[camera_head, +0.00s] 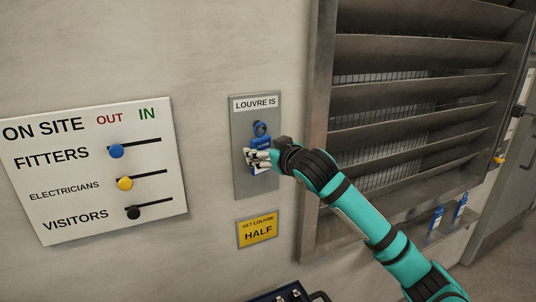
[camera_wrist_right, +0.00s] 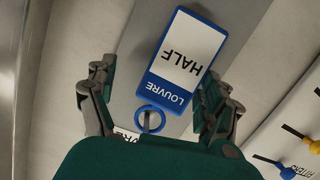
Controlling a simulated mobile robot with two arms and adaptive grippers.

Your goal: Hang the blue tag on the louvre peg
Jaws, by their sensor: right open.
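The blue tag (camera_head: 260,169) with a white face is at the grey LOUVRE IS board (camera_head: 241,179). In the right wrist view the tag (camera_wrist_right: 182,62) reads LOUVRE HALF. Its blue ring (camera_wrist_right: 137,116) appears to be around the dark peg (camera_wrist_right: 154,121) on the board. My right gripper (camera_head: 257,157) is in front of the tag and hides part of it. In the right wrist view its two fingers stand apart, one on each side of the tag and ring (camera_wrist_right: 153,95), with gaps showing. My left gripper is out of view.
The large metal louvre (camera_head: 400,95) is just right of the board. More blue tags (camera_head: 437,218) hang below it. A yellow SET LOUVRE HALF sign (camera_head: 257,230) is below the board. The ON SITE board (camera_head: 90,165) with sliders is at left.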

